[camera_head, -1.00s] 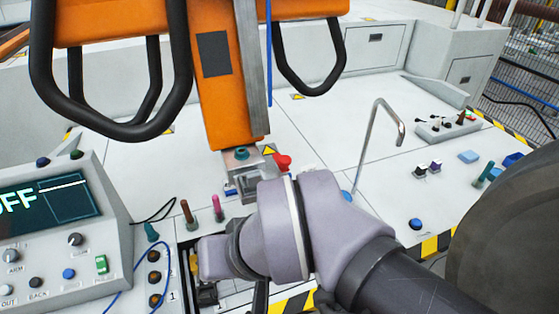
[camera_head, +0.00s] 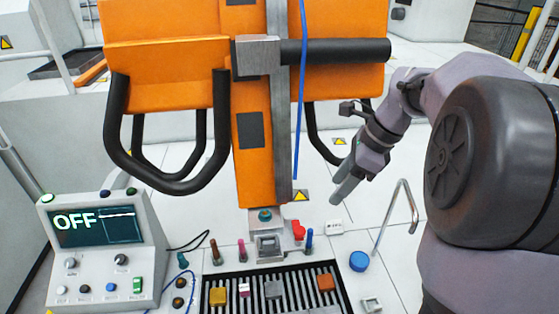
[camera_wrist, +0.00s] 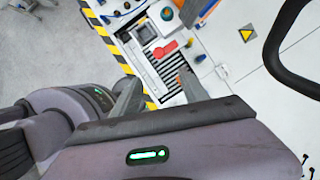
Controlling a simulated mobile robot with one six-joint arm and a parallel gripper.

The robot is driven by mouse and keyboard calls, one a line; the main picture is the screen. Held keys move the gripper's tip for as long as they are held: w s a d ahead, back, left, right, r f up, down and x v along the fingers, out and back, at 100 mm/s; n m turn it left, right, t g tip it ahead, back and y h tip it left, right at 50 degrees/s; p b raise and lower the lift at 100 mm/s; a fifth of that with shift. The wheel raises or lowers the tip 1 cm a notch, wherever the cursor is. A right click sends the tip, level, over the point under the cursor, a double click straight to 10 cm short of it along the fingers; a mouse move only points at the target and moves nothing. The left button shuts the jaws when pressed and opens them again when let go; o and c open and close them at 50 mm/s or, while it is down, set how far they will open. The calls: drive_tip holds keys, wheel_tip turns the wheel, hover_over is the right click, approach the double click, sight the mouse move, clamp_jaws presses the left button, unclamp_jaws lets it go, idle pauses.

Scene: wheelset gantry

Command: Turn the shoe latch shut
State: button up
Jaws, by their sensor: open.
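The shoe is a grey metal block (camera_head: 267,222) at the foot of the orange column (camera_head: 250,150). A red latch handle (camera_head: 298,231) stands at its right side. The red handle also shows in the wrist view (camera_wrist: 165,49), near the top centre; I cannot tell whether the latch is turned shut. My gripper (camera_head: 342,192) is raised above the white deck, to the right of the column and apart from the handle. In the wrist view its two fingers (camera_wrist: 158,90) are spread, with nothing held between them.
A slotted black tray (camera_head: 257,292) with several coloured blocks lies in front of the shoe. A blue peg (camera_head: 309,238) stands close right of the handle. A bent metal rod (camera_head: 402,205) rises at right. A console (camera_head: 100,250) reading OFF stands at left. Black loop bars (camera_head: 165,185) hang left.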

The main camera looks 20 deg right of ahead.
sight(300, 230)
drive_tip(key=b+x, duration=0.1)
drive_tip(key=x, duration=0.5)
drive_tip(key=b+x, duration=0.2)
drive_tip(key=x, duration=0.4)
drive_tip(key=b+x, duration=0.2)
drive_tip(key=x, duration=0.4)
drive_tip(key=shift+a+r, duration=0.15)
drive_tip(key=shift+a, duration=0.1)
clamp_jaws()
